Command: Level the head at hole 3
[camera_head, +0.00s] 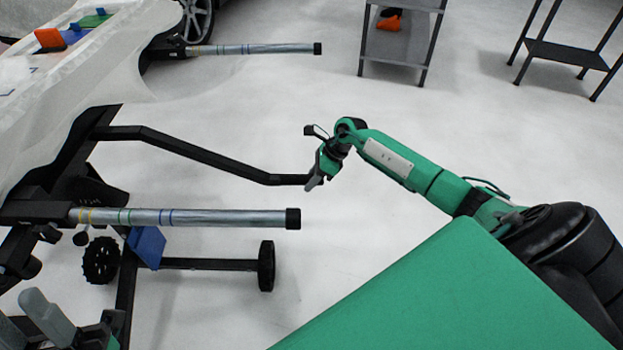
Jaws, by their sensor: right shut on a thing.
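A metal tube (230,218) with a black end cap lies level across the left; yellow, green and blue bands mark its left part. A black bracket (30,212) meets its left end. A bent black bar (205,158) runs from the frame at left to my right gripper (313,183), which is shut on its free end. My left gripper (30,322) is at the bottom left, partly cut off; its grey fingers look apart, with nothing seen between them. I cannot make out numbered holes or which part is the head.
A similar tube (260,48) lies farther back. A blue plate (147,246) and black wheels (266,266) sit below the near tube. Grey shelves (398,48) stand at the back. The middle floor is clear.

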